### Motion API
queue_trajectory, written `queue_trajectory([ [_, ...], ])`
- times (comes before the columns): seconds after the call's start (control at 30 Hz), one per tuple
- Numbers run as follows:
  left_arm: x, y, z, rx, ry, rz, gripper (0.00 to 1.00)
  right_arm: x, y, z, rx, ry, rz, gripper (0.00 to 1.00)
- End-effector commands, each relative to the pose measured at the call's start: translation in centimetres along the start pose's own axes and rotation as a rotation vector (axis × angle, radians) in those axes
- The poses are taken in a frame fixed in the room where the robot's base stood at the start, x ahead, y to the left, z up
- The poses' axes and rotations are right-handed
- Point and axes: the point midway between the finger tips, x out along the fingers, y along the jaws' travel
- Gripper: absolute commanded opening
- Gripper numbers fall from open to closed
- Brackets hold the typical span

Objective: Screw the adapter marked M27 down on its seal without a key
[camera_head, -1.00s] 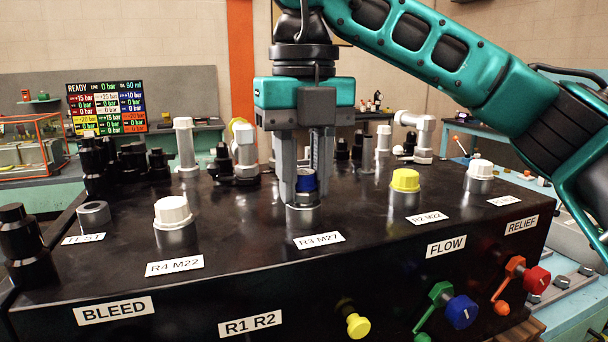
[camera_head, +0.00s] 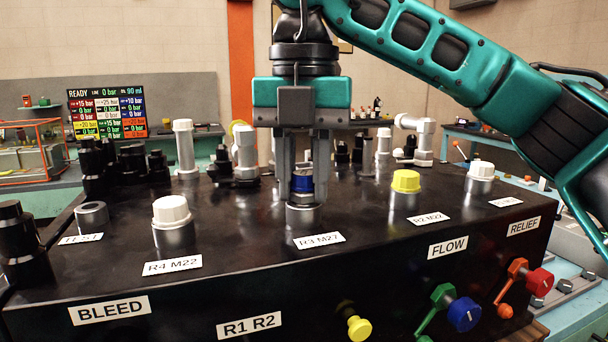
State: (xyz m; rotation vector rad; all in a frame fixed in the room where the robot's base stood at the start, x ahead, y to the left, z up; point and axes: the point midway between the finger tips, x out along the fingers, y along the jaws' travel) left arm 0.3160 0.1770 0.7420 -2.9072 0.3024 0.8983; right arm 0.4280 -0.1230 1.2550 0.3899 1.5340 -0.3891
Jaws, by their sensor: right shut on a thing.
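The adapter (camera_head: 302,184) has a blue band above a metal hex part. It stands upright in the port (camera_head: 304,217) behind the label R3 M27 (camera_head: 319,240) on the black block. My right gripper (camera_head: 302,184) comes down from above and is shut on the adapter, one finger on each side. The fingers hide part of the adapter's sides, and its seal cannot be made out. My left gripper is not in view.
A white-capped port (camera_head: 173,214) stands to the left and a yellow-capped port (camera_head: 405,182) to the right. Coloured knobs and levers, such as the blue knob (camera_head: 464,314), stick out of the front face. A pressure screen (camera_head: 107,111) stands behind.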

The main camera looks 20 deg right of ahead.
Motion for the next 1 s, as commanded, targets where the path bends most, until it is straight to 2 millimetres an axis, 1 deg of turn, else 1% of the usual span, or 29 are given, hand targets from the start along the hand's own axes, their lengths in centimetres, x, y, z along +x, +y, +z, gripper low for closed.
queue_trajectory([
  [0.07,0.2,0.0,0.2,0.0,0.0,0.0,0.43,0.3,0.0,0.0,0.053,0.002,-0.003,0.0],
  [0.3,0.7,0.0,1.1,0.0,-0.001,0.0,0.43,0.5,0.0,0.0,0.378,0.0,-0.005,0.0],
  [0.4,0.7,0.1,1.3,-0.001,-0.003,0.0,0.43,0.4,0.1,0.0,0.47,0.001,-0.005,0.0],
  [0.5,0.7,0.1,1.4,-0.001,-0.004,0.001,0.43,0.4,0.1,0.0,0.509,0.002,-0.005,0.0],
  [0.8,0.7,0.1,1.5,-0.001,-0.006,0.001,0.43,0.4,0.1,-0.1,0.524,0.002,-0.006,0.0],
  [0.87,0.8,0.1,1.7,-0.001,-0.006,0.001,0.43,0.5,0.1,0.0,0.564,0.002,-0.006,0.0],
  [1.0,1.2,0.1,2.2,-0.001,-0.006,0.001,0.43,0.7,0.1,0.0,0.737,0.0,-0.006,0.0],
])
